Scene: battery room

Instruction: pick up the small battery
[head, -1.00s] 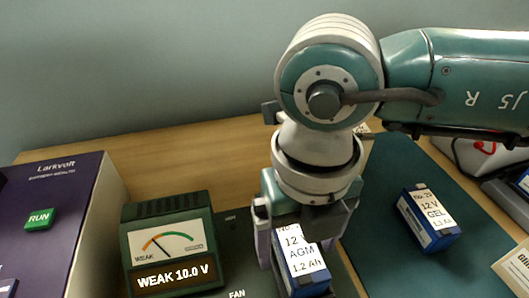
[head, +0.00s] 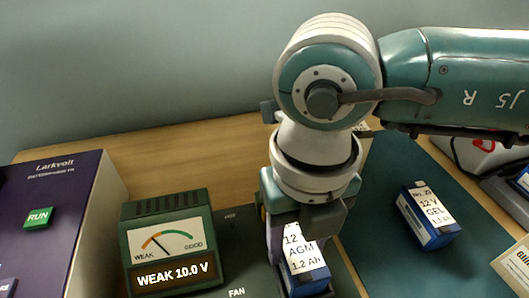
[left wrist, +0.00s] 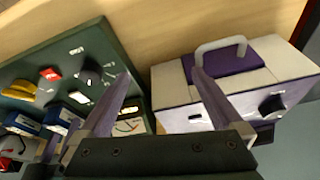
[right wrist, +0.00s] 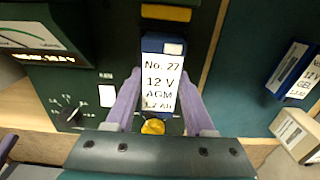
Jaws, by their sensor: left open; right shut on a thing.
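A small blue battery with a white label reading 12 V AGM 1.2 Ah (head: 305,258) stands at the tester's dark panel. In the right wrist view the same battery (right wrist: 162,78) reads No. 27. My right gripper (right wrist: 161,88) is shut on it, one purple finger along each side. In the head view the right gripper (head: 292,238) comes down from above and partly covers the battery. My left gripper (left wrist: 161,80) is open and empty; it shows only in the left wrist view, with a purple and white case beyond its fingers.
The meter (head: 168,243) reads WEAK 10.0 V, left of the battery. A purple box with a green RUN button (head: 39,217) stands further left. A blue GEL battery (head: 428,216) lies on the teal mat (head: 380,232) to the right, with bare mat between.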

